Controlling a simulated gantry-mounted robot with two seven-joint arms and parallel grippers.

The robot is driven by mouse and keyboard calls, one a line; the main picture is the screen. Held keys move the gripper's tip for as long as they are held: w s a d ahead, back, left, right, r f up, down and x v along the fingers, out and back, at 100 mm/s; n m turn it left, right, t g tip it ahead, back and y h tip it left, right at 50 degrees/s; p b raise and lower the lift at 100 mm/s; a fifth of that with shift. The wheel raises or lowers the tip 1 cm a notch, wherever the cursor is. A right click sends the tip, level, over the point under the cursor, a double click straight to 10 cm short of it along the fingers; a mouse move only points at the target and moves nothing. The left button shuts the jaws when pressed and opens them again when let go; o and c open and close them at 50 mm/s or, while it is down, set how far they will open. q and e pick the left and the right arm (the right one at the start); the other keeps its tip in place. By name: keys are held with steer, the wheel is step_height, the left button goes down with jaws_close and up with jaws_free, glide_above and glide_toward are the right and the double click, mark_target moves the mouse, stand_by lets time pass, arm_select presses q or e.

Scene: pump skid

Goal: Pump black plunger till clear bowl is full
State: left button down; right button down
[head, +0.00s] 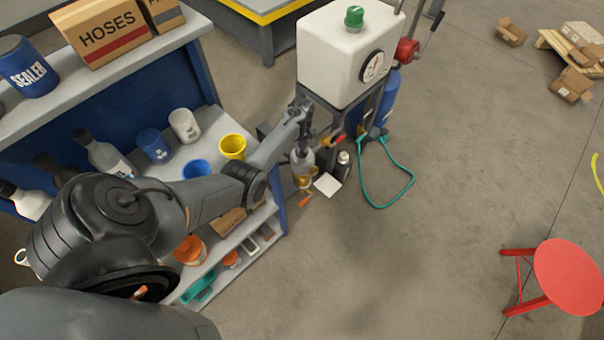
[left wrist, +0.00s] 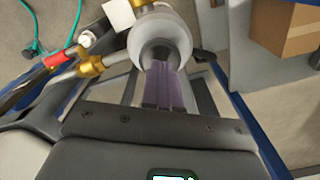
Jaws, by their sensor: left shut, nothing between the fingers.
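My left gripper (head: 304,108) is shut and empty, just above the grey pump body (head: 302,158) beside the white tank's stand. In the left wrist view its closed purple-grey fingers (left wrist: 165,82) point at the round top of the pale grey pump body (left wrist: 158,24). A dark round part, probably the black plunger (left wrist: 160,50), shows at the fingertips; I cannot tell whether they touch it. Below the pump body in the head view is a small amber-tinted part (head: 304,184); I cannot tell whether it is the clear bowl, or its level. My right gripper is not in view.
The white tank (head: 335,52) with a green cap and gauge stands close behind the gripper. A red-handled valve (left wrist: 62,58) joins a brass fitting (left wrist: 90,66). A teal hose (head: 387,203) lies on the floor. Shelves with cups and bottles (head: 185,125) stand left; a red stool (head: 568,275) stands right.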

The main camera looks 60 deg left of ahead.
arm_select(q)
steer(key=shift+f+b, duration=1.1)
steer(key=shift+f, duration=0.45)
steer(key=shift+r, duration=0.15)
steer(key=shift+r+p, duration=0.85)
steer(key=shift+p, duration=0.25)
steer(key=shift+r+p, duration=0.75)
steer(key=shift+p, duration=0.1)
